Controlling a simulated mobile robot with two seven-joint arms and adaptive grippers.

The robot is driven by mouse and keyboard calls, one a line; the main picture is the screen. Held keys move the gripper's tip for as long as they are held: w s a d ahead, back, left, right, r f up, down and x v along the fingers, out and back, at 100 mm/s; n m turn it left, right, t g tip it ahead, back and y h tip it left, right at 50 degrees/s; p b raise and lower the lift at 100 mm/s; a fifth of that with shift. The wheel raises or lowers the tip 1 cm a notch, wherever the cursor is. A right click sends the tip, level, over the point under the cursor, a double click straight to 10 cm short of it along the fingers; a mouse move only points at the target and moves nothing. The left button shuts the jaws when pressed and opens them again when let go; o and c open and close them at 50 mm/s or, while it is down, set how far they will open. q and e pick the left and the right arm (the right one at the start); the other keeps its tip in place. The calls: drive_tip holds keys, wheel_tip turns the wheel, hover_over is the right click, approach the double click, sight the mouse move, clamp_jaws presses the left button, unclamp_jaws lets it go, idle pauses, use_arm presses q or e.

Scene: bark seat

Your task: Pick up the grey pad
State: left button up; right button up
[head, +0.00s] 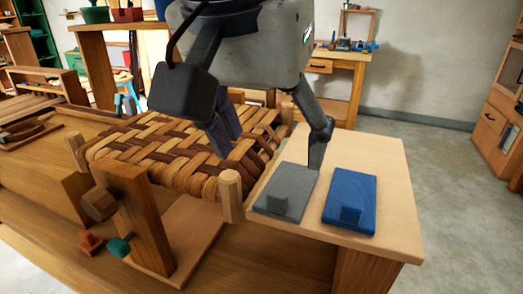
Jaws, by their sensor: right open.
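The grey pad (287,190) lies flat on the light wooden side table (378,165), with a small raised block on its near part. A blue pad (350,201) of like shape lies just to its right, a small gap apart. My right gripper (268,160) hangs in from the top with its fingers spread wide and nothing between them. One finger is over the woven seat, the other is by the far edge of the grey pad. I cannot tell whether that finger touches the pad. My left gripper is not in view.
A woven bark seat (160,153) with wooden corner posts stands left of the pads; one post (231,195) is close to the grey pad. A wooden clamp stand (140,215) with a teal knob is at the front left. The table's far right part is clear.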

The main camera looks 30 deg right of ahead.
sight(277, 194)
drive_tip(key=x, duration=1.1)
drive_tip(key=shift+w+a+f, duration=0.1)
drive_tip(key=shift+f, duration=0.25)
drive_tip(key=c, duration=0.9)
